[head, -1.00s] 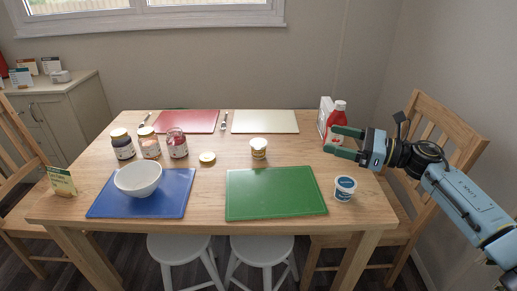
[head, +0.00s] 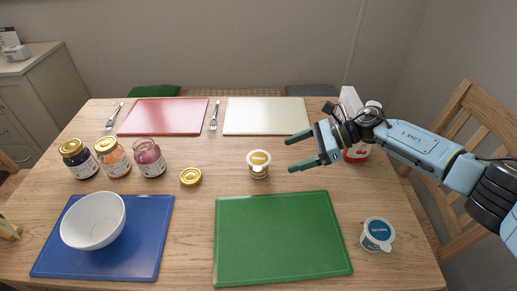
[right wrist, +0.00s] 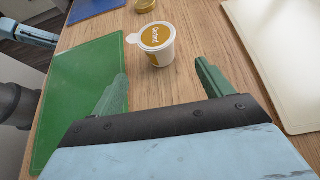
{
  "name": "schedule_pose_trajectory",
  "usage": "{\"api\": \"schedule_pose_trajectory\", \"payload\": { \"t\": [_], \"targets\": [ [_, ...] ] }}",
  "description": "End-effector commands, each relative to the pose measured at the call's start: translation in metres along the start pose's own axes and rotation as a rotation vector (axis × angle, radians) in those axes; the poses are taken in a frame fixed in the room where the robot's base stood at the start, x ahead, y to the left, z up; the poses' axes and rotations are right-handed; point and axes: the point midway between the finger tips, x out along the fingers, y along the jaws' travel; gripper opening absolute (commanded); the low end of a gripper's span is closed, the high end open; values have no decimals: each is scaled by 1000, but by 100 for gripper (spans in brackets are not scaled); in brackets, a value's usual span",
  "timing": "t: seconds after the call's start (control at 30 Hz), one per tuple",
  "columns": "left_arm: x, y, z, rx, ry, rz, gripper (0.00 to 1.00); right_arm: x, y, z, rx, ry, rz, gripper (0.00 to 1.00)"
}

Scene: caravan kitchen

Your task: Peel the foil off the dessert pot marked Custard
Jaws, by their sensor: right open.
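The dessert pot marked Custard (head: 258,165) is a small white pot with a yellow-brown label and lid, standing upright on the table behind the green mat. In the right wrist view the Custard pot (right wrist: 154,42) shows its foil lid on, with a pale tab at the near left rim. My right gripper (head: 305,151) is open and empty, its green fingers pointing left at the pot, with a gap between. In the right wrist view the right gripper (right wrist: 160,85) has its fingers apart, the pot beyond them. My left gripper is not in the head view.
A second pot with a blue lid (head: 377,235) stands right of the green mat (head: 283,240). A gold jar lid (head: 190,177) lies left of the Custard pot. Several jars (head: 113,158) and a white bowl (head: 93,220) are at left. A red bottle (head: 356,153) is behind my right arm.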

Motion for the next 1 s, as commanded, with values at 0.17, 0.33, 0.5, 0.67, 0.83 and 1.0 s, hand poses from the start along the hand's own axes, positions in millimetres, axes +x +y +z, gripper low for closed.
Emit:
{"api": "schedule_pose_trajectory", "payload": {
  "t": [0.17,0.33,0.5,0.67,0.83,1.0],
  "targets": [
    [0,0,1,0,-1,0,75,0,0,0,0,1,1,79],
    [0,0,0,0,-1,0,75,0,0,0,0,1,0,79],
    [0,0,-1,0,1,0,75,6,0,0,1,0,1,79],
    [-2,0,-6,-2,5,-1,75,23,0,0,0,-1,2,79],
    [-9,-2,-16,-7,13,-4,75,49,0,-1,0,0,2,79],
    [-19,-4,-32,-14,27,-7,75,68,0,-2,-1,0,0,79]
  ]
}}
